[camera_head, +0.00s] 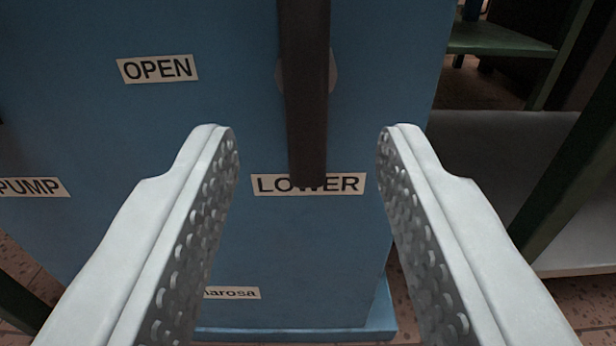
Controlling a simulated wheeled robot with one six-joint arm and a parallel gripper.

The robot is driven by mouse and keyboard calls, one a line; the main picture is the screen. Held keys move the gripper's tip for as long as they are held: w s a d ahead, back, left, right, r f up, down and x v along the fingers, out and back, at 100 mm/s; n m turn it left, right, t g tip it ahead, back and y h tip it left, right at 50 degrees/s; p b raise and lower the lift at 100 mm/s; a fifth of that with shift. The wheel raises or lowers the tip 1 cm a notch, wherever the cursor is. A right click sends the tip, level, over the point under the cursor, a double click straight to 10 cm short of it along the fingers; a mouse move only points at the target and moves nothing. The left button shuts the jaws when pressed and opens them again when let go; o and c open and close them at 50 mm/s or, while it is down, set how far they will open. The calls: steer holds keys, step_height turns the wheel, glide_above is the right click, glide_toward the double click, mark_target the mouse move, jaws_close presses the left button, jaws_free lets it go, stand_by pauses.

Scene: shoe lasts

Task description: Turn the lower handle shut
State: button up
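The lower handle (307,100) is a dark brown bar hanging straight down on the front of a blue cabinet (220,130). A round pinkish-grey disc (333,72) shows behind it. The handle's lower end covers part of the "LOWER" label (345,184). My gripper (307,150) is open and empty, with one finger to the left of the handle and one to the right. Neither finger appears to touch it. The handle's upper end is cut off by the top of the picture.
An "OPEN" label (158,68) is at upper left and a "PUMP" label (32,187) at the left edge. Green-framed shelving (500,40) stands to the right of the cabinet. A blue base edge (300,335) sticks out at the cabinet's foot, above a tiled floor.

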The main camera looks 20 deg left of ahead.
steer(key=v, duration=1)
steer(key=w+r+h, duration=0.2)
steer(key=r, duration=1.4)
steer(key=w+r+h, duration=0.1)
steer(key=w+r, duration=0.1)
steer(key=r, duration=1.5)
steer(key=s+r+h, duration=0.1)
steer(key=s+r, duration=0.3)
steer(key=r, duration=0.7)
steer(key=s+a+r+m+h, duration=0.2)
steer(key=s+a+r, duration=0.1)
steer(key=s+r, duration=1.8)
steer(key=s, duration=0.5)
steer(key=s+a+r+m, duration=0.1)
steer(key=s+r, duration=0.4)
steer(key=s, duration=0.4)
steer(key=shift+s+a+m, duration=0.25)
steer(key=shift+a+m, duration=0.05)
